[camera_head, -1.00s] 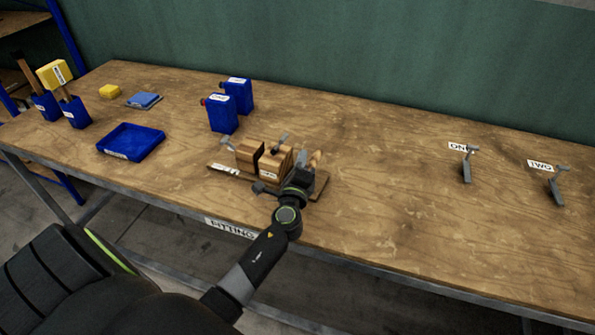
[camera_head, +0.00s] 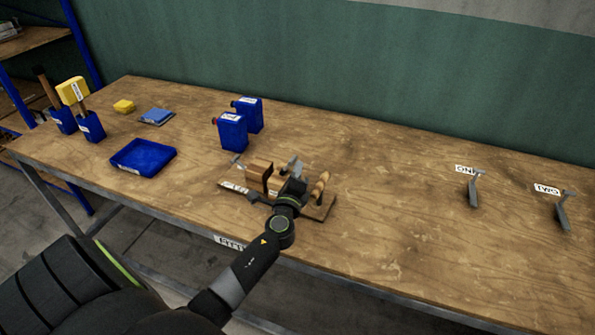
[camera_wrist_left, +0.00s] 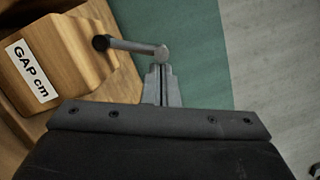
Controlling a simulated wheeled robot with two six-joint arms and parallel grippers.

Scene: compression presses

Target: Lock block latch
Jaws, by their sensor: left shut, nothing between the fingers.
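The wooden press block (camera_head: 258,171) stands on a wooden base near the bench's front edge. In the left wrist view the block (camera_wrist_left: 92,62) carries a white "GAP cm" label. A grey latch lever (camera_wrist_left: 132,46) with a dark round end reaches from the block to a rounded metal end just beyond my fingertips. My left gripper (camera_wrist_left: 161,75) is shut and empty, its tips close to that lever end; I cannot tell whether they touch. In the head view my left gripper (camera_head: 293,172) is over the right part of the press and hides some of it. My right gripper is out of view.
Blue canisters (camera_head: 231,131) stand behind the press. A blue tray (camera_head: 143,156) and blue holders with tools (camera_head: 91,126) are at left. Metal levers marked ONE (camera_head: 474,188) and TWO (camera_head: 563,211) stand at right. The bench between press and levers is clear.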

